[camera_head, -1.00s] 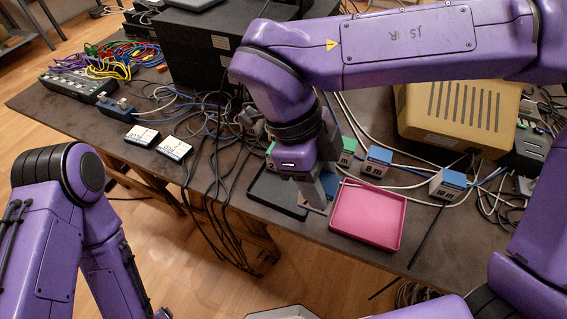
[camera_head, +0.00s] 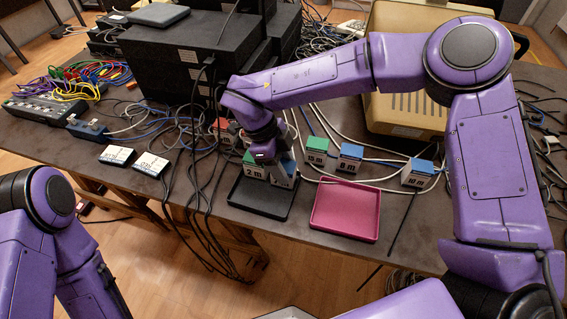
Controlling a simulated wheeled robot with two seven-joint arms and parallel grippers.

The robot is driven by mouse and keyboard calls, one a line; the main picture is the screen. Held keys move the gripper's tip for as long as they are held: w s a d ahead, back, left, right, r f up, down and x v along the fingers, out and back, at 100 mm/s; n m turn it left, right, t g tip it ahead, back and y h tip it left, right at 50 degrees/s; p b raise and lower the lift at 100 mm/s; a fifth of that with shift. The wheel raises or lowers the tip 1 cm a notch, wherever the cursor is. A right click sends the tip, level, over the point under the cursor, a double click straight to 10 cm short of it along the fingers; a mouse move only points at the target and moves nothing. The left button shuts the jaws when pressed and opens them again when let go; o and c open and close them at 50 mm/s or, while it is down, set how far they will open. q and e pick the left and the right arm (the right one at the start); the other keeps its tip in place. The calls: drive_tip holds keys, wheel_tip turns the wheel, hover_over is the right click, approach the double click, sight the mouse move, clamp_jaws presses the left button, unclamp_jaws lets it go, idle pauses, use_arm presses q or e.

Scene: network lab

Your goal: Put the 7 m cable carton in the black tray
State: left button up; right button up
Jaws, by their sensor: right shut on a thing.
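The black tray (camera_head: 262,212) lies on the table near the front edge, left of the pink tray. My right gripper (camera_head: 283,166) points down at the black tray's back right corner. It is shut on a blue-and-white carton (camera_head: 284,181), partly hidden by the fingers; its label cannot be read. I cannot tell whether this carton touches the tray or hangs above it. A green carton marked 2 m (camera_head: 253,168) stands just left of it, behind the tray. My left arm shows at the left, but its gripper is out of view.
The pink tray (camera_head: 345,210) lies to the right. Behind it stand a green carton (camera_head: 316,151), a blue carton (camera_head: 350,157) and another blue carton (camera_head: 418,173). A red-topped carton (camera_head: 224,130) stands farther back. Loose cables run across the table and hang over its front edge.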

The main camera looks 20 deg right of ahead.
drive_tip(key=shift+s, duration=0.1)
drive_tip(key=o, duration=1.1)
drive_tip(key=shift+o, duration=0.2)
drive_tip(key=v, duration=1.2)
drive_tip(key=shift+p, duration=0.4)
drive_tip(key=shift+r, duration=0.15)
